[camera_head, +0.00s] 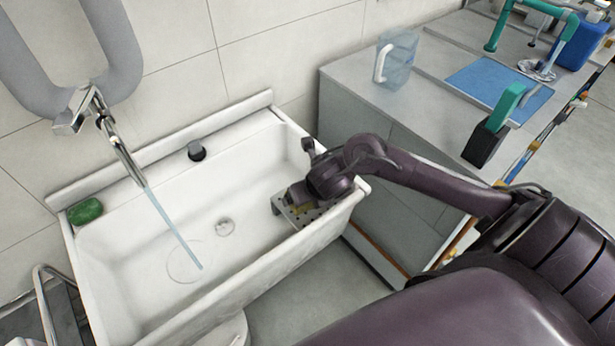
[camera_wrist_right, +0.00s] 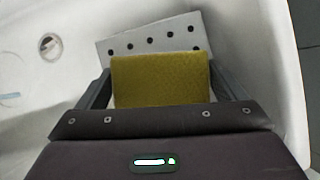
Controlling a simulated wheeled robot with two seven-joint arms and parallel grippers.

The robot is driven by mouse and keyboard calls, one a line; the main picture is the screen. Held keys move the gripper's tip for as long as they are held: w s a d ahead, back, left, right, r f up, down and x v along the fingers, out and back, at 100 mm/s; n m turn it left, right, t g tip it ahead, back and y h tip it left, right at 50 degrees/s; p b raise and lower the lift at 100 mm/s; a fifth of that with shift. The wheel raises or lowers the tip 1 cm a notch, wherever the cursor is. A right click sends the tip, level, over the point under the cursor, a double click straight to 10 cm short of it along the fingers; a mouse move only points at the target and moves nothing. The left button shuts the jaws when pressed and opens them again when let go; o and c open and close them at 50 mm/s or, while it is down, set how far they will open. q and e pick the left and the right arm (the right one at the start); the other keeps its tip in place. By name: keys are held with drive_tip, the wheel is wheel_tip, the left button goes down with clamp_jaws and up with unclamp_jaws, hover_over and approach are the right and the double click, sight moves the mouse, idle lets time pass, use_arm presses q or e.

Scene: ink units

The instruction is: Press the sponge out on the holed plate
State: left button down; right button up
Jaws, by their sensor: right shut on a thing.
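The yellow sponge (camera_wrist_right: 160,78) is between the two fingers of my right gripper (camera_wrist_right: 162,85), which is shut on it. The holed plate (camera_wrist_right: 187,28), pale with dark holes, lies just beyond and under the sponge in the right wrist view. In the head view the holed plate (camera_head: 302,217) is at the right end of the white sink, with my right gripper (camera_head: 292,200) over it. I cannot tell whether the sponge touches the plate. My left gripper is not in view.
Water runs from the tap (camera_head: 118,145) into the white sink (camera_head: 130,235). A green object (camera_head: 86,211) sits on the sink's left rim. A clear jug (camera_head: 396,60) stands on the grey counter (camera_head: 350,88) behind my right arm. The sink's middle is free.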

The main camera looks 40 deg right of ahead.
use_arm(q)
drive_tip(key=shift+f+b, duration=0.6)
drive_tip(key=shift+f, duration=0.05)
use_arm(e)
drive_tip(key=shift+f, duration=0.65)
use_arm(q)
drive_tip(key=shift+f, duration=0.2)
use_arm(e)
drive_tip(key=shift+s+d+f, duration=0.1)
drive_tip(key=shift+f, duration=0.2)
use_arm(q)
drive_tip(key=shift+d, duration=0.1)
use_arm(e)
drive_tip(key=shift+f, duration=0.1)
wheel_tip(320, 180, up, 3)
drive_tip(key=shift+f+p, duration=0.1)
drive_tip(key=shift+p, duration=1)
wheel_tip(320, 180, up, 5)
drive_tip(key=p, duration=0.4)
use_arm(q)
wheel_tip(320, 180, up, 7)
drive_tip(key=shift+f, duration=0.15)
use_arm(e)
drive_tip(key=shift+f, duration=0.1)
